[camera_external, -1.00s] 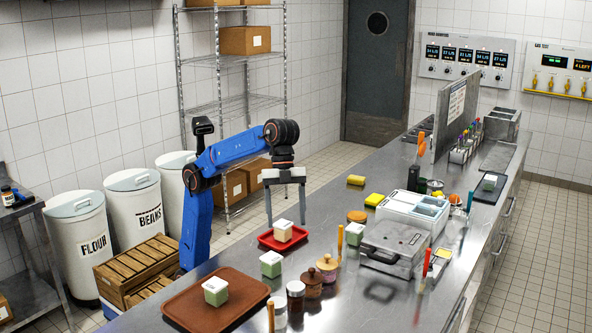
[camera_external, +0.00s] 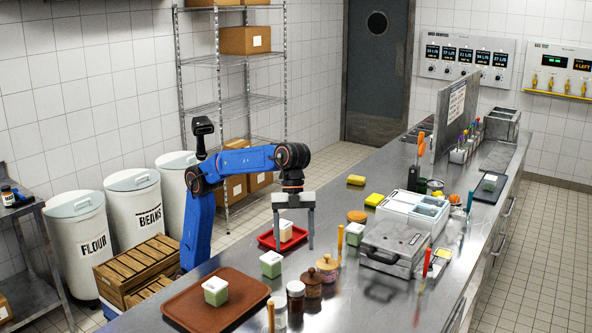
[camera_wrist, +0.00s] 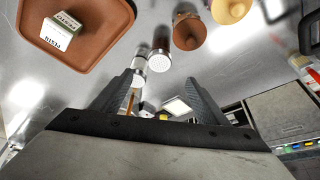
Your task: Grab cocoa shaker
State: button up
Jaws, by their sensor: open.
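A dark brown jar with a pale lid, which looks like the cocoa shaker (camera_external: 296,303), stands upright on the steel counter right of the large brown tray. In the wrist view the shaker (camera_wrist: 160,60) shows its perforated silver lid, ahead of the fingers and roughly between their tips. My gripper (camera_external: 293,245) points down, open and empty, above the counter by the red tray, farther back than the shaker. In the wrist view my gripper (camera_wrist: 157,80) has its two fingers spread with nothing held. The label of the shaker cannot be read.
A pale-lidded container (camera_external: 279,312) stands close left of the shaker. A brown lidded pot (camera_external: 313,287) and a tan pot (camera_external: 327,268) stand close behind right. The brown tray (camera_external: 250,305) holds a green-white block. A red tray (camera_external: 266,240) and another green-white block (camera_external: 271,264) are nearby.

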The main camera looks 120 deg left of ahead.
aim_at(295, 284)
jog(key=x, duration=1.2)
jog(key=shift+f, duration=0.2)
jog(key=shift+s+a+x, duration=0.1)
jog(key=shift+a+x, duration=0.05)
jog(key=shift+x, duration=1.2)
jog(key=shift+s+a+x, duration=0.1)
jog(key=shift+a+x, duration=0.05)
jog(key=shift+x, duration=1.2)
jog(key=shift+f, duration=0.2)
jog(key=shift+c, duration=0.3)
jog(key=c, duration=1.2)
